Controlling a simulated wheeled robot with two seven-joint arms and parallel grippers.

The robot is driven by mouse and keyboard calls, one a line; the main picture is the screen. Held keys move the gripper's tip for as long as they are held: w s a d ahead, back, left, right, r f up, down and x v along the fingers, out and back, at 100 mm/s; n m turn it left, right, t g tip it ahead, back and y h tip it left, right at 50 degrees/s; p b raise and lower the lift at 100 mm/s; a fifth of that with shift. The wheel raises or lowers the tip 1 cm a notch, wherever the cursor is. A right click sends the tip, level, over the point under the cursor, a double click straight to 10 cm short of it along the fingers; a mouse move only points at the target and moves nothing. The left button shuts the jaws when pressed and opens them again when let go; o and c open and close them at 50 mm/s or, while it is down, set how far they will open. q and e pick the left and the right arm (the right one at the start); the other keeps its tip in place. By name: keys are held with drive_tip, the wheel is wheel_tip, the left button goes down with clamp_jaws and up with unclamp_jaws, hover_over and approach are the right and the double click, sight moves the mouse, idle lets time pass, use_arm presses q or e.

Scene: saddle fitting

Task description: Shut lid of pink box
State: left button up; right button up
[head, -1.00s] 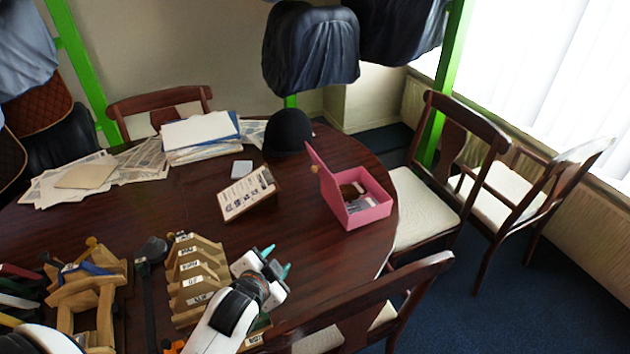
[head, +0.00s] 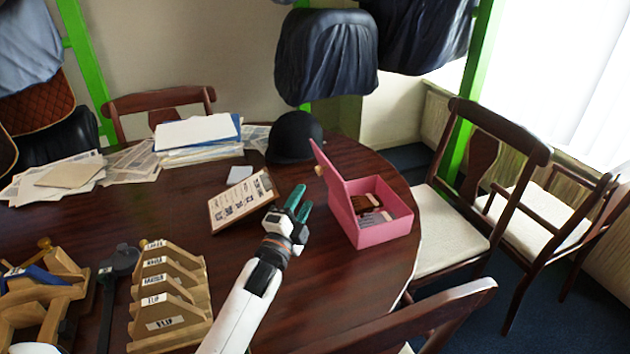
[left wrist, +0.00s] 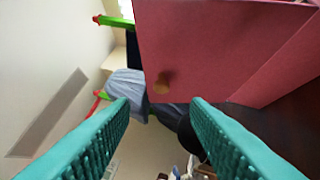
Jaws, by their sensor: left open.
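The pink box (head: 386,233) stands near the right edge of the dark wooden table. Its lid (head: 328,172) is raised, standing up on the left side of the box, with a round knob on its outer face. A brown item and other small things lie inside. My left gripper (head: 298,203) is open and empty, just left of the box and below the lid's knob. In the left wrist view the pink lid (left wrist: 215,45) and its knob (left wrist: 162,84) show beyond the teal fingers (left wrist: 160,125), apart from them. My right gripper is not in view.
A clipboard (head: 240,203) lies left of my gripper, and a black helmet (head: 294,137) sits behind the lid. A wooden rack (head: 168,300) with labelled slots stands at the front left. Chairs (head: 450,225) stand close to the table's right edge.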

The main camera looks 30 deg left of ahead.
sight(318, 173)
use_arm(q)
drive_tip(key=x, duration=0.3)
drive_tip(key=b+x, duration=0.1)
drive_tip(key=x, duration=0.2)
drive_tip(key=shift+w+f, duration=0.15)
drive_tip(key=shift+w, duration=0.2)
drive_tip(key=shift+b+x, duration=0.35)
drive_tip(key=shift+x, duration=0.45)
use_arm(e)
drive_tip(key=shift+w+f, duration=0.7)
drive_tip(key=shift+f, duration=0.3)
use_arm(q)
clamp_jaws()
